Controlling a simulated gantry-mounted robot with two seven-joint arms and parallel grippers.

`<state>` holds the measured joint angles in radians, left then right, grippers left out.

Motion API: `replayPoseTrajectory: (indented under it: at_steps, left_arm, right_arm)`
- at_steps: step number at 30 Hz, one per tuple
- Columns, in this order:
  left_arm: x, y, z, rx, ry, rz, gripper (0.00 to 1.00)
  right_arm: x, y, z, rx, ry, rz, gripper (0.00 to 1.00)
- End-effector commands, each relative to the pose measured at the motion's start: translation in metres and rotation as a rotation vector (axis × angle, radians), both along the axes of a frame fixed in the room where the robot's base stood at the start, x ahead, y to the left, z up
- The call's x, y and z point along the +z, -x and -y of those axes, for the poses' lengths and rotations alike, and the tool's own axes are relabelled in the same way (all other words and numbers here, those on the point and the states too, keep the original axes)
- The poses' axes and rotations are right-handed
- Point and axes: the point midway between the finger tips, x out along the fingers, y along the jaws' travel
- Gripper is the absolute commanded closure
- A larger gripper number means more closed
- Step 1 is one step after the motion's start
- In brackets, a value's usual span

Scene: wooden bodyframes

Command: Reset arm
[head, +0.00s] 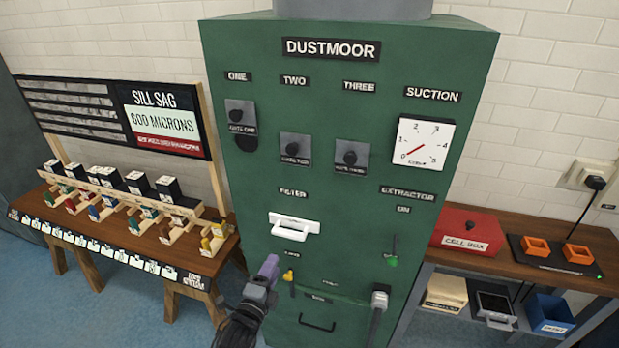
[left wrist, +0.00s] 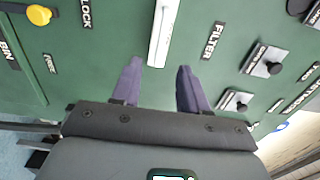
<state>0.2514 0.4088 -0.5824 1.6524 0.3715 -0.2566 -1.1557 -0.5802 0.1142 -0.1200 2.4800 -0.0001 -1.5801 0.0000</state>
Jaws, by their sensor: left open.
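My left gripper (head: 266,274) is in front of the lower left of the green Dustmoor cabinet (head: 250,190). Its two purple fingers are apart with nothing between them in the left wrist view (left wrist: 159,72). The white filter handle (head: 296,224) is above and right of the gripper in the head view. In the left wrist view the white handle (left wrist: 163,30) lies just beyond the fingertips, and I see no contact. A yellow knob (head: 289,275) is just right of the gripper; it also shows in the left wrist view (left wrist: 40,15). My right gripper is not in view.
A wooden bench (head: 170,250) with small blocks stands left. A shelf (head: 500,262) with a red cell box (head: 467,232) stands right.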

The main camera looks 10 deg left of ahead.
Motion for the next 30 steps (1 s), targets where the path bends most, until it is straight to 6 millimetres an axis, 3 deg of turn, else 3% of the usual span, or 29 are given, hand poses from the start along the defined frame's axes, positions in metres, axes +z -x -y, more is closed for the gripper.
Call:
replayPoseTrajectory:
  at_steps: [5, 7, 9, 15, 18, 21, 24, 30]
  left_arm:
    - [-0.045, 0.024, 0.004, 0.0, 0.013, -0.076, 0.56]
    - [-0.075, 0.045, 0.005, 0.009, 0.037, -0.131, 0.56]
    - [-0.099, 0.074, 0.009, 0.018, 0.086, -0.181, 0.56]
    - [-0.138, 0.175, 0.012, 0.106, 0.346, -0.464, 0.56]
    - [-0.144, 0.231, 0.002, 0.223, 0.555, -0.672, 0.56]
    - [-0.137, 0.275, -0.011, 0.36, 0.729, -0.838, 0.56]
    - [-0.123, 0.306, -0.021, 0.496, 0.862, -0.948, 0.56]
    - [-0.096, 0.345, -0.033, 0.763, 1.047, -1.077, 0.56]
  right_arm:
    - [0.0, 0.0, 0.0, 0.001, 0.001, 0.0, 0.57]
    - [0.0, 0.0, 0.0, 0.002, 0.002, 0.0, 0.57]
    - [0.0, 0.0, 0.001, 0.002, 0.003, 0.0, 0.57]
    - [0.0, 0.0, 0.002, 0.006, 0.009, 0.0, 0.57]
    - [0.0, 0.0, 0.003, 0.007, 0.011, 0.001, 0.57]
    - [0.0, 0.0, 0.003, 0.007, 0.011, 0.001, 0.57]
    - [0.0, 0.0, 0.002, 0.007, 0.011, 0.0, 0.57]
    - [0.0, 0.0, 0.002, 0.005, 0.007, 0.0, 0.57]
